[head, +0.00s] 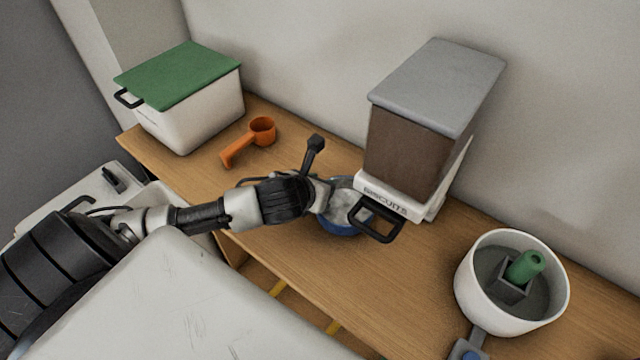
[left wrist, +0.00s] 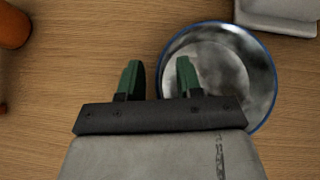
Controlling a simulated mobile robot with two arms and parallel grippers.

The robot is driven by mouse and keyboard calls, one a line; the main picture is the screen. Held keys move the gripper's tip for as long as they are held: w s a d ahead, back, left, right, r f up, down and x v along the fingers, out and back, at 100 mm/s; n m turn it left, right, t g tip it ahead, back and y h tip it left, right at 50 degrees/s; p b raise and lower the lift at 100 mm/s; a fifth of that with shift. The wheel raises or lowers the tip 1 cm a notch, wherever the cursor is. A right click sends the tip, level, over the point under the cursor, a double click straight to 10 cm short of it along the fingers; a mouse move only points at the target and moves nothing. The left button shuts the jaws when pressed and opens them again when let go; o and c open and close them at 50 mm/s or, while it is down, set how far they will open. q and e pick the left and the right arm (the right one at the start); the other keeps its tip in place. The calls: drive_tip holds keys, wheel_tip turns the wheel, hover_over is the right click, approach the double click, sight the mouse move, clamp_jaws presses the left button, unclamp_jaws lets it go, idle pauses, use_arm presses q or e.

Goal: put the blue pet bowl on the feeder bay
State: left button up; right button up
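The blue pet bowl (head: 338,229) sits on the wooden bench, with a blue outside and a shiny grey metal inside. It also shows in the left wrist view (left wrist: 235,70) at the right. My left gripper (left wrist: 158,72) is open, with two green-padded fingers. In that view the bowl's left rim lies between the fingers, one over the bowl's inside and one outside it. I cannot tell how far above the rim they are. In the head view my arm hides part of the bowl. My right gripper is out of view. I cannot pick out the feeder bay.
A biscuit bin (head: 412,140) with a black handle stands close behind and right of the bowl. An orange scoop (head: 250,138) and a green-lidded white box (head: 190,105) are at left. A white round container (head: 468,290) is at right. Yellow strips (head: 333,327) show below the bench edge.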

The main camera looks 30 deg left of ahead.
use_arm(q)
drive_tip(key=shift+s+r, duration=0.2)
drive_tip(key=p+v, duration=0.2)
drive_tip(key=v, duration=0.9)
drive_tip(key=shift+r, duration=0.15)
drive_tip(key=shift+m+g+h, duration=0.7)
drive_tip(key=shift+g+h, duration=0.1)
drive_tip(key=shift+g, duration=0.1)
drive_tip(key=w+f+p, duration=0.1)
drive_tip(key=w+p, duration=0.1)
drive_tip(key=p, duration=0.2)
drive_tip(key=w+f+p, duration=0.1)
drive_tip(key=w+p, duration=0.1)
drive_tip(key=p, duration=0.2)
drive_tip(key=w+f+p, duration=0.1)
drive_tip(key=p, duration=0.4)
drive_tip(key=shift+w+a+f, duration=0.25)
drive_tip(key=shift+w+a, duration=0.1)
drive_tip(key=shift+w, duration=0.05)
drive_tip(key=shift+x, duration=0.9)
drive_tip(key=x, duration=0.4)
drive_tip(key=shift+a+p, duration=0.1)
drive_tip(key=shift+p, duration=0.25)
drive_tip(key=shift+w+f, duration=0.1)
